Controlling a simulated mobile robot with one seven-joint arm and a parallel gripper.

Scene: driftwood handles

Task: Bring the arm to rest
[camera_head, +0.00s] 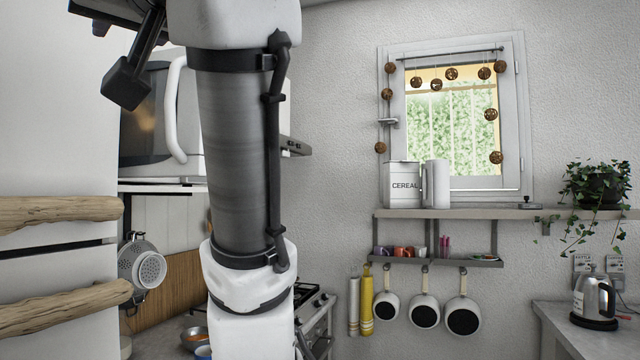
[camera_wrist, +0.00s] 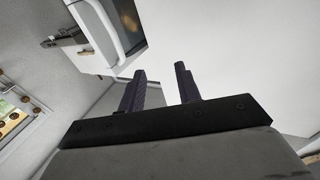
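My gripper (camera_wrist: 159,71) shows in the wrist view with two dark fingers standing apart. Nothing is between them; only pale wall or cabinet surface shows behind. The wrist view is tilted, with the microwave (camera_wrist: 117,25) at its upper left, apart from the fingers. In the head view my arm (camera_head: 238,150) rises upright left of centre and runs out of the top of the picture. A dark part of my arm hangs at the upper left, in front of the microwave (camera_head: 150,115). The gripper's fingers cannot be made out clearly in the head view.
Driftwood handles (camera_head: 60,212) stick out on a white front at the left. A colander (camera_head: 148,266) hangs beside it. A stove (camera_head: 312,302) stands behind my arm. A shelf (camera_head: 480,213) with hanging pans and a kettle (camera_head: 592,300) are at the right.

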